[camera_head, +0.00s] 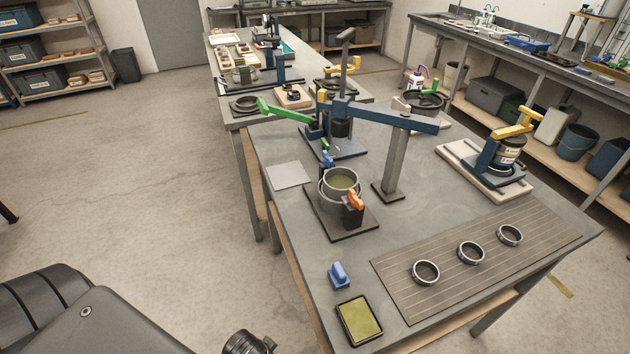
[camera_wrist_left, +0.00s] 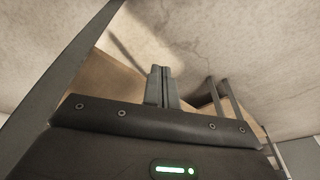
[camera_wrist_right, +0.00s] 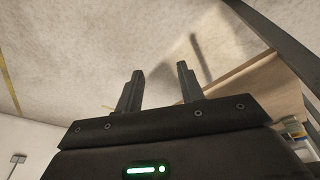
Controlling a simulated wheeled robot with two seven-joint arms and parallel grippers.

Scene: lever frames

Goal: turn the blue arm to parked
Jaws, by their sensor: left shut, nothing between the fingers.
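The blue arm (camera_head: 385,115) is a long flat bar lying level across the top of a grey post (camera_head: 396,165) on the near table. Its left end is by a yellow piece and a green lever (camera_head: 282,112); whether they touch I cannot tell. No parked mark can be read. My left gripper (camera_wrist_left: 162,85) is shut and empty in the left wrist view, over floor and a table's underside. My right gripper (camera_wrist_right: 159,85) is open and empty in the right wrist view. Neither gripper's fingers show in the head view, and both are away from the blue arm.
A pot (camera_head: 341,184) with an orange-handled block stands left of the post. A yellow-handled device (camera_head: 508,150) stands to the right. Several rings lie on a slatted mat (camera_head: 440,285) in front. A blue block (camera_head: 339,275) and a green-yellow tray (camera_head: 360,318) are at the near edge.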

